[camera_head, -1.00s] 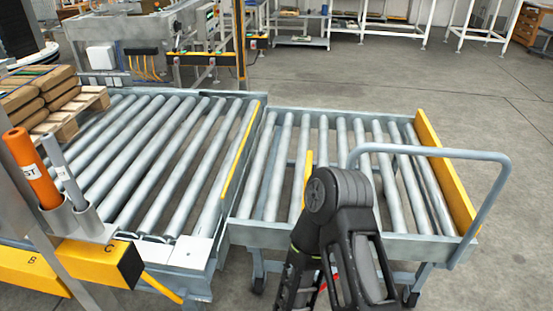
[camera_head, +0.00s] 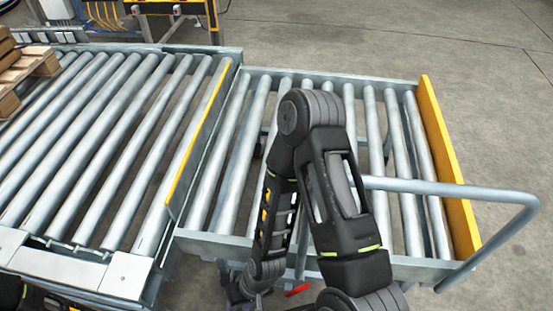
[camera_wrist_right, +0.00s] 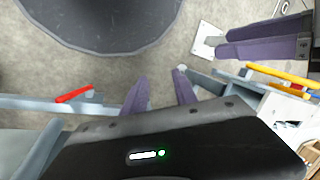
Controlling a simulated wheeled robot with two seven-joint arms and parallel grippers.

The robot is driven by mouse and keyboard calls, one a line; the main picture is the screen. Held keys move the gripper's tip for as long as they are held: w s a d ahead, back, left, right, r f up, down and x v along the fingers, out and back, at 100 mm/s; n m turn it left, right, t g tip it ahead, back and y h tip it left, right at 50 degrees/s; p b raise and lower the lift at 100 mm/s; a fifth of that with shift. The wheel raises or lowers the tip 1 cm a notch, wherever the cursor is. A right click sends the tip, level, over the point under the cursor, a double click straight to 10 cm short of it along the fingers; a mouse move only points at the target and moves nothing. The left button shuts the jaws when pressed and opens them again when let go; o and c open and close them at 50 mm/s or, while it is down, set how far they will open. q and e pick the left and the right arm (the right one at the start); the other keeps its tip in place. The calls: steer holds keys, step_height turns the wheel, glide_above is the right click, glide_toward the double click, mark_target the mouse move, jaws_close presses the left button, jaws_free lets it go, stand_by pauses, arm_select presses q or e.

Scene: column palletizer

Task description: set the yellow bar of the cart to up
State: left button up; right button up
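The cart (camera_head: 345,88) stands at the conveyor's right end. A tall yellow plate (camera_head: 445,150) stands upright along its right end. My right gripper (camera_wrist_right: 160,88) is open and empty, low by the near side. Purple fingers, apparently my left gripper (camera_wrist_right: 265,40), show at upper right; their opening is unclear.
The roller conveyor (camera_head: 120,262) adjoins the cart on the left, with a yellow strip (camera_head: 200,130) along its end. A wooden pallet (camera_head: 30,68) lies at far left. The cart's push handle (camera_head: 450,188) juts out at right.

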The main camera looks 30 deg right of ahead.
steer(key=shift+w+d, duration=0.25)
steer(key=shift+d, duration=0.1)
